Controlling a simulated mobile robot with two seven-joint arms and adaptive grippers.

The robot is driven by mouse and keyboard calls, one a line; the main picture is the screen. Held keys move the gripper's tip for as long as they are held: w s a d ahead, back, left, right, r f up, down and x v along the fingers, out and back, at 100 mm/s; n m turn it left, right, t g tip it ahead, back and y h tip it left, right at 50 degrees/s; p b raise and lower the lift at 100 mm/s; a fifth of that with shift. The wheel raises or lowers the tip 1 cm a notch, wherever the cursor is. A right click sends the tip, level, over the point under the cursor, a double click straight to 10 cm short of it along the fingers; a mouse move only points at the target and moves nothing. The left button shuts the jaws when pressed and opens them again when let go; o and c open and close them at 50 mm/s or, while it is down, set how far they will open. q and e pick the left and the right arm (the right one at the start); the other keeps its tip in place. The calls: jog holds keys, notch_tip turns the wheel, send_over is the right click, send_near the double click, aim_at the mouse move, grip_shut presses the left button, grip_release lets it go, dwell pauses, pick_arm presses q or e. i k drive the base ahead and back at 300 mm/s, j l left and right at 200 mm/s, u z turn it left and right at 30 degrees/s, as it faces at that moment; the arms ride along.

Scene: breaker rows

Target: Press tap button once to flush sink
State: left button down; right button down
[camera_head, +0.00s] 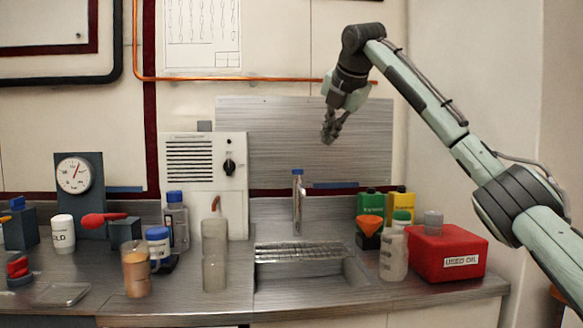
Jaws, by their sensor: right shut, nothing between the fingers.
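The tap (298,205) is a slim upright metal post behind the sink, with a blue button (297,172) on its top. The sink (300,277) is a metal basin set into the counter, with a slatted grate over its back part. My right gripper (329,137) hangs from the arm that comes in from the right. It is shut and empty, pointing down, above and slightly right of the tap button and apart from it. My left gripper is not in view.
Bottles, cups and a gauge (74,175) crowd the counter left of the sink. A red used-oil box (446,252), green and yellow containers (371,203) and a clear bottle (394,255) stand to the right. A metal backsplash (270,135) rises behind the tap.

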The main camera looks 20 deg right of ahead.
aim_at(297, 171)
jog(key=i+l, duration=0.1)
jog(key=i, duration=0.4)
jog(key=i+l, duration=0.15)
jog(key=i, duration=0.35)
